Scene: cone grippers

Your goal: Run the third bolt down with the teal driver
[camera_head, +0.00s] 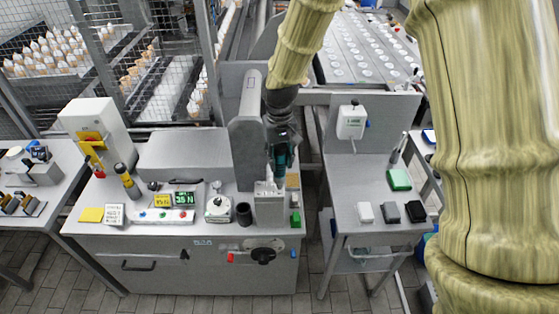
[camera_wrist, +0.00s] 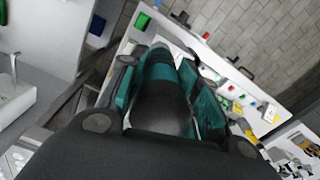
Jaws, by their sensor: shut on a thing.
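My gripper (camera_head: 280,137) is at the middle of the bench and shut on the teal driver (camera_head: 281,157). The driver points down, and its lower end is just above or at the top of a grey metal block (camera_head: 269,210). I cannot tell whether it touches. In the wrist view, my gripper (camera_wrist: 165,95) has its dark-jointed fingers on both sides of the teal driver body (camera_wrist: 157,68). The bolts cannot be made out; the driver and gripper hide the spot under the tip.
A tall grey housing (camera_head: 246,135) stands close to the left of my gripper. A side table (camera_head: 372,180) stands to the right, past a gap.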

